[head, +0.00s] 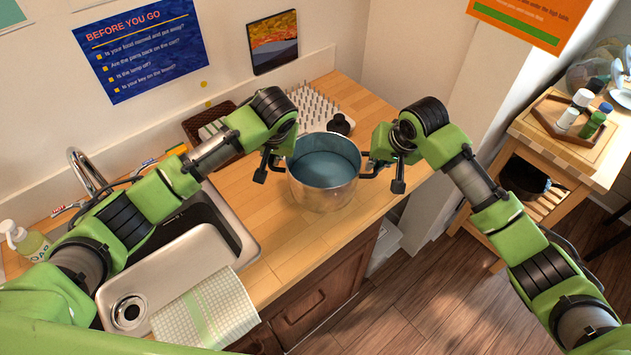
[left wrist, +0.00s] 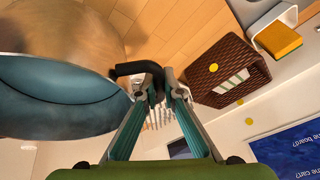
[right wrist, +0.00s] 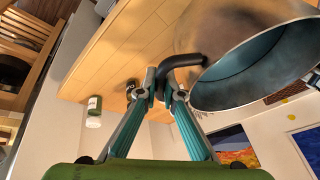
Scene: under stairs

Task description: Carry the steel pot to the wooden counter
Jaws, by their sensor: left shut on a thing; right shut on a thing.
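The steel pot (head: 323,190), blue-grey inside, is upright over the wooden counter (head: 245,200), near its front edge. I cannot tell whether its base touches the wood. My left gripper (head: 270,164) is shut on the pot's left black handle, which also shows between the fingers in the left wrist view (left wrist: 140,68). My right gripper (head: 386,172) is shut on the right black handle, seen in the right wrist view (right wrist: 183,62). The pot's inside looks empty in the head view.
A drying rack with pegs (head: 312,104) and a brown basket (head: 207,127) stand behind the pot. A sink (head: 225,220) with a checked cloth (head: 207,312) is at left. A wooden side table (head: 560,150) with bottles stands at right, across a floor gap.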

